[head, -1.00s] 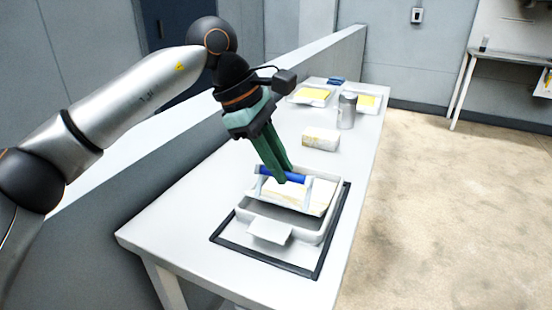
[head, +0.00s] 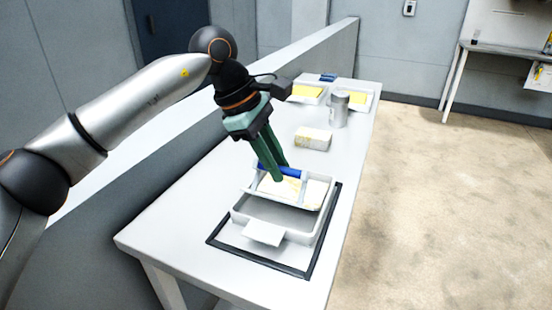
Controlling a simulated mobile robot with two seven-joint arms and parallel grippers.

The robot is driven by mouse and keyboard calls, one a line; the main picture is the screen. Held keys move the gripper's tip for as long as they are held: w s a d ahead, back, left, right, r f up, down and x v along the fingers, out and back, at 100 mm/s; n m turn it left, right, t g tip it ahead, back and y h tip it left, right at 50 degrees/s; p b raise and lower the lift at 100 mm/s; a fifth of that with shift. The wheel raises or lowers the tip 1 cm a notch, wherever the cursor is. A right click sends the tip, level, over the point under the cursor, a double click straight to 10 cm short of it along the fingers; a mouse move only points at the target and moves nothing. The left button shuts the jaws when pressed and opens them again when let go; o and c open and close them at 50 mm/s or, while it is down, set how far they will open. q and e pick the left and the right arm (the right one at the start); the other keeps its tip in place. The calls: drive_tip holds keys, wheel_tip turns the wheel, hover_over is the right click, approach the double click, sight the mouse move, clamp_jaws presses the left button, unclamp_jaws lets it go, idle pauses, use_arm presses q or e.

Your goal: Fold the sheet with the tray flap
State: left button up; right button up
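The white tray (head: 240,221) lies inside a dark rectangular frame on the table. Its rear flap (head: 327,190) is tilted and carries a pale, yellow-marked sheet (head: 318,190). A blue handle bar (head: 292,171) on white brackets runs across the flap's far side. My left gripper (head: 274,175) comes down from above, its long green fingers closed around the bar; the fingers hide part of the bar and sheet. The near part of the tray looks empty. My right gripper is not in view.
A pale block (head: 313,139) and a grey cylinder (head: 339,109) stand behind the tray. Two trays with yellow contents (head: 307,92) and a small blue item (head: 328,77) are at the far end. A low wall (head: 185,165) runs along the table's left side. The table's near-left area is clear.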

use_arm(q)
drive_tip(key=shift+o, duration=0.7)
drive_tip(key=shift+w+f, duration=0.1)
drive_tip(key=shift+o, duration=1.2)
drive_tip(key=shift+r, duration=0.2)
drive_tip(key=shift+r, duration=0.1)
drive_tip(key=p+v, duration=0.2)
drive_tip(key=v, duration=1)
drive_tip(key=shift+r, duration=0.1)
drive_tip(key=shift+c, duration=0.2)
